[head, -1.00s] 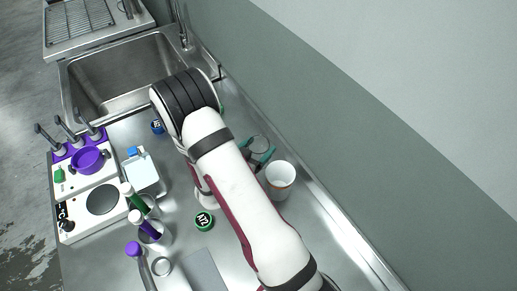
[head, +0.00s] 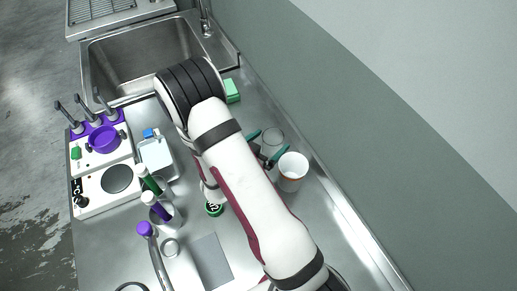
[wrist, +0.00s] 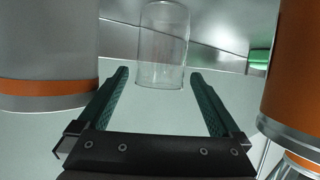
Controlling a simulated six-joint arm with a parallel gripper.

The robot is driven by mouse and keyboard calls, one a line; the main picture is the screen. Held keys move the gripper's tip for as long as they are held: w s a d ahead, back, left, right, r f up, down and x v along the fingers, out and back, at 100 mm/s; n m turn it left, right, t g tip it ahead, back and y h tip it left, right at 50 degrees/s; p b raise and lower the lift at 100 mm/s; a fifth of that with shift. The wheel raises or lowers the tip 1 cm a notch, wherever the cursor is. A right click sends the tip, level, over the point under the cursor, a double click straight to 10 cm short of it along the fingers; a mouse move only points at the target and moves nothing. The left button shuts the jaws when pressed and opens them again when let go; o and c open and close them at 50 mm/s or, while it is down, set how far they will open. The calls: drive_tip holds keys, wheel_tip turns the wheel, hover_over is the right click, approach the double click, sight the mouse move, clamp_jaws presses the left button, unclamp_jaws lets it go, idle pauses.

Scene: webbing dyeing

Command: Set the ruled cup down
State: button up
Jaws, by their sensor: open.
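A clear, see-through cup (head: 273,142) stands upright on the steel counter near the wall. I take it for the ruled cup, though no ruled marks can be made out. In the wrist view the clear cup (wrist: 162,45) is straight ahead, at and just beyond my fingertips, with a gap on each side. My gripper (head: 267,146) is low over the counter, its teal fingers apart. The wrist view shows the gripper (wrist: 159,78) open, with nothing held between the fingers. My arm hides part of the gripper in the head view.
A white cup (head: 292,172) with an orange band stands close beside my gripper. A green sponge (head: 232,91) lies near the sink (head: 140,60). Left are a purple pot (head: 104,139), a hotplate (head: 118,179) and capped bottles (head: 150,183). The wall bounds the right side.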

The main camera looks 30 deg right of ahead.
drive_tip(key=v, duration=0.9)
drive_tip(key=shift+a, duration=0.2)
drive_tip(key=shift+s+r, duration=0.1)
